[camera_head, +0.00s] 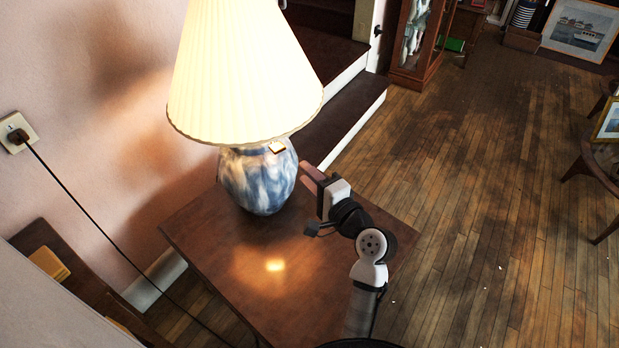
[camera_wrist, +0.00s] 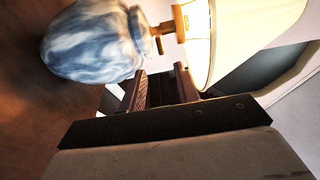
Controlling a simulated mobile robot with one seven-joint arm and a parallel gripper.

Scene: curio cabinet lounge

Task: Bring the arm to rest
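My gripper (camera_head: 309,174) is over the wooden side table (camera_head: 215,247), just right of the lamp's blue-and-white base (camera_head: 258,181). In the wrist view my gripper (camera_wrist: 160,72) shows its two fingers apart, with nothing held between them. The lamp base (camera_wrist: 92,42) and its brass neck (camera_wrist: 168,30) lie beyond the fingertips, and the cream shade (camera_wrist: 240,35) is to the right. My arm comes up from the bottom of the head view, bent over the table's right side.
The lit lampshade (camera_head: 240,80) overhangs the table at upper left. A cord runs from the wall outlet (camera_head: 17,132). Dark steps (camera_head: 345,120) rise behind the lamp. A glass cabinet (camera_head: 420,45) stands at the back. The wooden floor (camera_head: 490,200) to the right is mostly clear, with a chair (camera_head: 595,165) at the edge.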

